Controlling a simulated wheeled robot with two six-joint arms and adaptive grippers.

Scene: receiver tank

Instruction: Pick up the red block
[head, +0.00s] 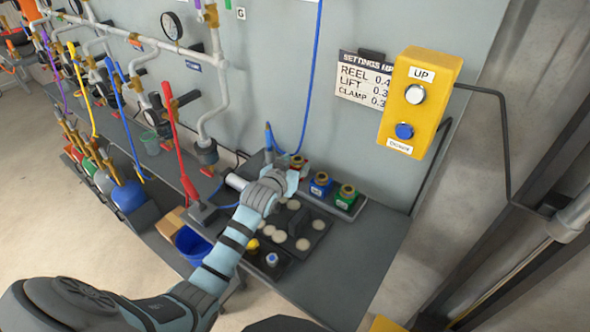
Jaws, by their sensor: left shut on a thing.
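The red block (300,162) has a brass-coloured top and stands at the far left end of a row on a dark tray (353,213). My left gripper (292,180) reaches in from the left and is shut at the near side of the red block, hiding its lower part. I cannot tell whether the block is lifted off the tray. My right gripper is not in view.
A blue block (320,184) and a green block (346,197) stand just right of my gripper. A dark plate with pale discs (303,244) lies below. A yellow button box (420,100) hangs on the wall. The bench (370,260) is clear at front right.

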